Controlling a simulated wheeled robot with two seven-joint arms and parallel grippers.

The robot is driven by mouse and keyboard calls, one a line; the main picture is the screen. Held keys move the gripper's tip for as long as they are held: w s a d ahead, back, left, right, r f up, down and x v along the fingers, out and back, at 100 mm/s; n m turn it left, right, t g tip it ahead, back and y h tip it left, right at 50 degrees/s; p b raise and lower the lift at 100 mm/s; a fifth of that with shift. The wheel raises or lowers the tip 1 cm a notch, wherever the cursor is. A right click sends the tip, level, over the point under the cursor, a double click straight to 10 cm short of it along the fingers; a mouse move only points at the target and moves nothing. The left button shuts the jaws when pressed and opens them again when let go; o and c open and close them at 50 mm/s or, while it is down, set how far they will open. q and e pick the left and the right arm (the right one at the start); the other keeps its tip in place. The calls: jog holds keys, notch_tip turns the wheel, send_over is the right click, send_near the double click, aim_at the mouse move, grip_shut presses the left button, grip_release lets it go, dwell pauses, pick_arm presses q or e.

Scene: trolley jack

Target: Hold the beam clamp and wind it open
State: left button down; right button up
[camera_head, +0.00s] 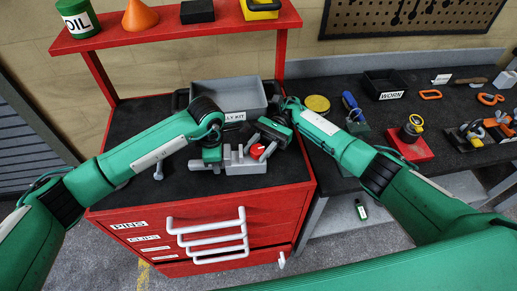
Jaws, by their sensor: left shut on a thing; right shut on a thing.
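The beam clamp (240,165) is a small grey blocky piece with a red part (258,152) at its right side. It is on the dark top of the red tool cabinet (300,187). My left gripper (213,163) reaches down at the clamp's left end and is shut on it. My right gripper (268,146) comes in from the upper right and is shut at the clamp's red right end. The fingers hide part of the clamp, so its jaw gap cannot be made out.
A grey tray (233,112) stands behind the clamp. A red shelf (175,29) rises at the back, with an oil can (77,18) and an orange cone (139,17). On the right bench are a black bin (384,83), a red block (410,147) and several shackles and tools.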

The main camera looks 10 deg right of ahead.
jog(key=shift+s+a+f, duration=0.1)
jog(key=shift+s+a, duration=0.05)
jog(key=shift+a, duration=0.2)
jog(key=o, duration=1)
jog(key=shift+c, duration=0.2)
jog(key=shift+w+d, duration=0.15)
jog(key=shift+w, duration=0.05)
jog(key=shift+m+t+y, duration=0.3)
jog(key=shift+y, duration=0.1)
